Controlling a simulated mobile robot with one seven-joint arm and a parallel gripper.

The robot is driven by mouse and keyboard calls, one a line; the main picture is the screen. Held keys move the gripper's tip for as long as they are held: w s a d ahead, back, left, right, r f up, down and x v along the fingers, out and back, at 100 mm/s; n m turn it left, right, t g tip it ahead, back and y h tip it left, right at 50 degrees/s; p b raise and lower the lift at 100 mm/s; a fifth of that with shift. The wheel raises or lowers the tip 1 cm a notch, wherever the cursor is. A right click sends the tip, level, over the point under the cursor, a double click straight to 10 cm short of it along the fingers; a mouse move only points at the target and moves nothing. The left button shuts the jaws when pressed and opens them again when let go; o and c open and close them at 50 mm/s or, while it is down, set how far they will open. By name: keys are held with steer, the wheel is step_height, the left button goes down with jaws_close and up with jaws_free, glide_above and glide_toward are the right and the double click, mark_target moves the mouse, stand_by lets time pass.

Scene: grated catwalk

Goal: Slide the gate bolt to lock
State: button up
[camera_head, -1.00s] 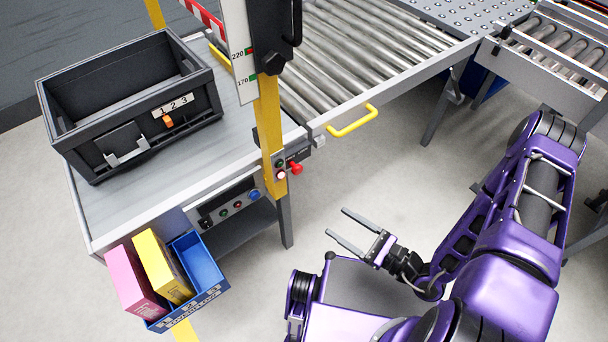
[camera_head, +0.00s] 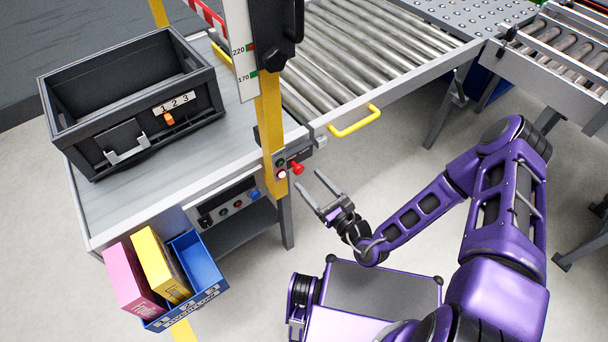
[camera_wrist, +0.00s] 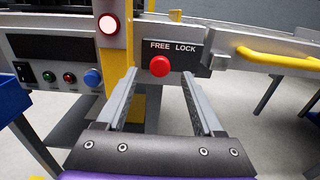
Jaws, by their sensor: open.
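The bolt's red knob (camera_head: 297,168) is on a dark plate by the yellow post, at the conveyor's front edge. In the wrist view the knob (camera_wrist: 160,66) sits under the word FREE, left of the word LOCK on the plate (camera_wrist: 178,51). A metal catch (camera_wrist: 218,62) is to the right of the plate. My gripper (camera_head: 308,179) is open and empty, with its fingertips pointing at the knob. In the wrist view the knob appears between the fingertips; I cannot tell whether they touch it.
A yellow handle (camera_head: 355,121) juts out right of the bolt. A black crate (camera_head: 135,105) stands on the left table. A blue bin (camera_head: 203,268) with boxes hangs in front. Open floor lies below the conveyor.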

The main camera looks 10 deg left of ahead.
mark_target(300, 171)
steer(key=shift+x, duration=1.8)
